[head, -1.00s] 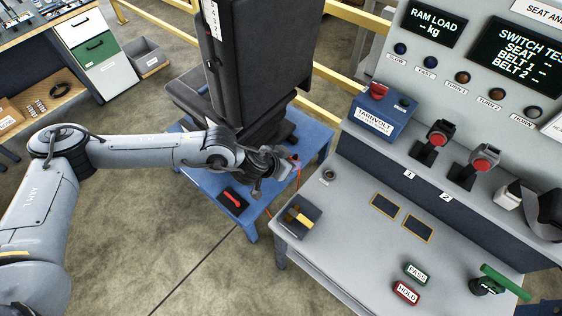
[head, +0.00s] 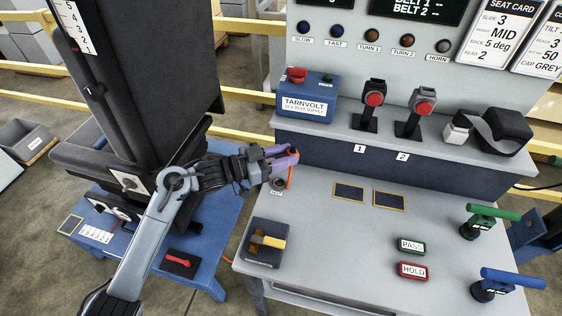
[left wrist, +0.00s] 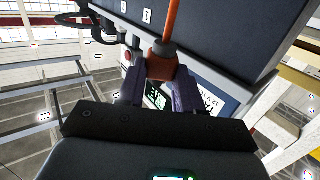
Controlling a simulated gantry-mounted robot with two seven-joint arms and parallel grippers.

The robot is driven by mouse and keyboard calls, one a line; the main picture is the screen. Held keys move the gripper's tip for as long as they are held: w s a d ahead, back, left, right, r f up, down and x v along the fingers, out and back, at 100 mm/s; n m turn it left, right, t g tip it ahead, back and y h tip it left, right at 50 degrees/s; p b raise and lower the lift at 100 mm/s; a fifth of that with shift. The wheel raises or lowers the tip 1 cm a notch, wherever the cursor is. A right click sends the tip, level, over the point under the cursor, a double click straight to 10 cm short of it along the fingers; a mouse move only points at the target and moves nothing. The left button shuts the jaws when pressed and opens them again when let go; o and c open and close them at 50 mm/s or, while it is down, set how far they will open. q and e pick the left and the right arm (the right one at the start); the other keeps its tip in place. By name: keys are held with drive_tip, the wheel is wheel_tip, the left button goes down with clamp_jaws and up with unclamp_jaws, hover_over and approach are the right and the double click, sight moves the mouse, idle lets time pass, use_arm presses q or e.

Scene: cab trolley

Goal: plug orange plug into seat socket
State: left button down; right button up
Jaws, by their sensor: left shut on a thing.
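My left gripper (head: 282,161) has purple-grey fingers shut on the orange plug (head: 292,151), above the back left part of the grey bench. The plug also shows between the fingers in the left wrist view (left wrist: 164,66), with its orange cable (left wrist: 172,22) running away from it. In the head view the cable (head: 289,178) hangs down beside the gripper. The seat socket (head: 278,183) is a small round fitting on the bench with a label in front, just below the gripper and partly hidden. The plug is apart from it. My right gripper is not in view.
The blue TARNVOLT supply box (head: 304,97) stands behind the gripper. A dark seat (head: 150,70) on a blue trolley (head: 210,240) is at left. A dark tray with a yellow piece (head: 266,242) sits at the bench's front left.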

use_arm(q)
drive_tip(key=a+f, duration=0.1)
drive_tip(key=f+t+b, duration=0.1)
drive_tip(key=f, duration=0.1)
drive_tip(key=a+f+n+t, duration=0.1)
drive_tip(key=shift+w+a+f, duration=0.2)
drive_tip(key=shift+a, duration=0.15)
drive_tip(key=shift+w+a+f+y+b, duration=0.15)
drive_tip(key=shift+a+f+y+b, duration=0.1)
drive_tip(key=shift+y+b, duration=0.05)
drive_tip(key=shift+f+b, duration=2.35)
drive_tip(key=shift+b, duration=0.05)
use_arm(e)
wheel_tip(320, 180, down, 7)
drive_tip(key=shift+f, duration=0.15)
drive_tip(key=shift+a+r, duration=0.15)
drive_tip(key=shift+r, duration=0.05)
use_arm(q)
drive_tip(key=shift+a+p, duration=0.1)
drive_tip(key=shift+p, duration=0.25)
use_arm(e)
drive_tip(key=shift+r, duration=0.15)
use_arm(q)
drive_tip(key=shift+p, duration=0.3)
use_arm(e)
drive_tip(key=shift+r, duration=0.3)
use_arm(q)
drive_tip(key=shift+p, duration=0.35)
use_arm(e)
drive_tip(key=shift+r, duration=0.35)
